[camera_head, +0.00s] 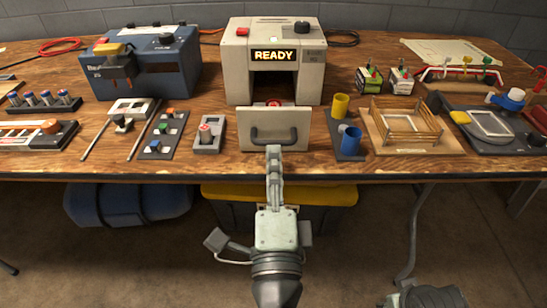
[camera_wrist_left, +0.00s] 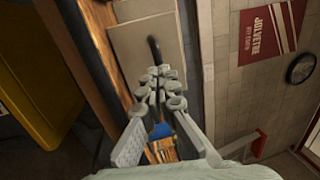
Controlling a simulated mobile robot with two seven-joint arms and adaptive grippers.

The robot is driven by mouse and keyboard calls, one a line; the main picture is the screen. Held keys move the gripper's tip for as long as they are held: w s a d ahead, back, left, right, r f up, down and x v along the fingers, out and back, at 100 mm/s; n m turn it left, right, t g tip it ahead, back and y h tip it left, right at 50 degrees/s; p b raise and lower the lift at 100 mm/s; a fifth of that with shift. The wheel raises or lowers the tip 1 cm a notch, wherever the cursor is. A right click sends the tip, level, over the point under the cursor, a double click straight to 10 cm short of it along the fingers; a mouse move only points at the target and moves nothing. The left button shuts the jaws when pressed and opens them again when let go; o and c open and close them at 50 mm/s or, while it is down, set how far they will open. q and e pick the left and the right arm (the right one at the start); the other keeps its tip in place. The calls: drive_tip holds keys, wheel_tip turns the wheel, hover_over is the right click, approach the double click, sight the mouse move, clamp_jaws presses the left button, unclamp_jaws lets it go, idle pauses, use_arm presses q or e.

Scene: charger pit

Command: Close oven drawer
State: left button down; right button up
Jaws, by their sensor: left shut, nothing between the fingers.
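The oven (camera_head: 272,80) is a cream box with a lit READY sign and a dark opening in its front. Its drawer (camera_head: 290,118) stands out in front of that opening, with a flat cream front panel and a dark curved handle (camera_head: 258,138). My left gripper (camera_head: 273,149) is shut and empty, its fingertips at the lower part of the drawer front by the handle. In the left wrist view the shut fingertips (camera_wrist_left: 160,87) lie just before the drawer front (camera_wrist_left: 140,50) and handle (camera_wrist_left: 154,47). I cannot tell whether they touch. My right gripper's fingers do not show.
A small switch box (camera_head: 208,137) stands left of the drawer, and a holder with yellow and blue cups (camera_head: 350,140) stands close on its right. A blue machine (camera_head: 145,65) is at the back left. The wooden table's front edge (camera_head: 180,178) runs below the drawer.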

sight(274, 133)
use_arm(q)
drive_tip(key=w, duration=0.7)
drive_tip(key=shift+w, duration=0.4)
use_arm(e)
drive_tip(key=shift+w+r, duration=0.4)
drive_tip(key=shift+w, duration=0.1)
